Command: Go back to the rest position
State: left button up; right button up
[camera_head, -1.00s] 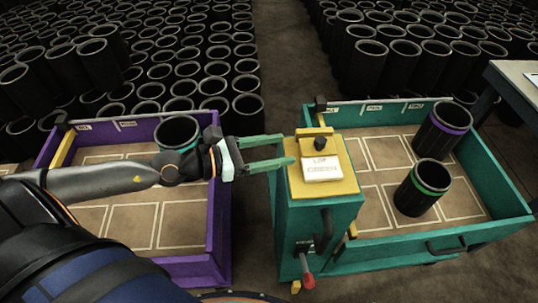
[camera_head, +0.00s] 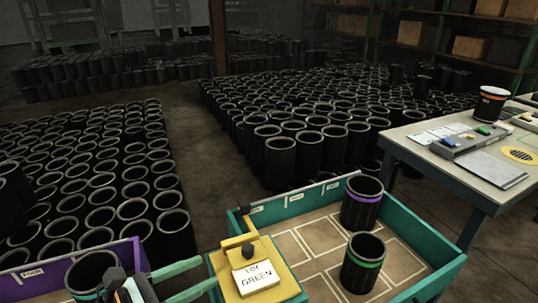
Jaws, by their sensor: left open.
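My left gripper (camera_head: 207,274) is at the bottom left, its two green fingers spread apart with nothing between them. The fingertips point right, at the left edge of the yellow-topped stand (camera_head: 284,281); I cannot tell whether they touch it. A white card reading "LOF GREEN" (camera_head: 258,279) lies on the stand. The teal tray (camera_head: 450,272) holds a purple-banded sleeve (camera_head: 361,204) and a green-banded sleeve (camera_head: 362,266), both upright. The purple tray (camera_head: 22,288) is partly cut off; a teal-banded sleeve (camera_head: 92,274) stands in it behind my gripper. My right gripper is out of view.
Many black sleeves (camera_head: 282,160) stand in dense blocks behind the trays, with a bare floor aisle (camera_head: 200,180) between them. A workbench (camera_head: 430,165) at right holds a panel with buttons (camera_head: 470,140) and an orange-banded sleeve (camera_head: 490,104). Shelves with boxes stand behind.

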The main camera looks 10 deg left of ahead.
pick_arm(q)
jog(key=s+a+f+n+t+y+p, duration=0.15)
jog(key=f+n+y, duration=0.35)
jog(key=n, duration=0.8)
jog(key=a+f+n+y+p, duration=0.1)
jog(key=a+f+n+y, duration=0.15)
jog(key=f+n, duration=0.75)
jog(key=s+d+f+n+g+p, duration=0.1)
jog(key=s+d+f+n+g, duration=0.1)
jog(key=n, duration=0.7)
jog(key=s+d+f+n+g, duration=0.2)
jog(key=s+d+f+n, duration=0.3)
jog(key=n, duration=0.5)
jog(key=s+f, duration=0.1)
jog(key=s, duration=0.1)
jog(key=shift+s+f+p, duration=0.25)
jog(key=shift+s+p, duration=0.1)
jog(key=shift+s, duration=0.05)
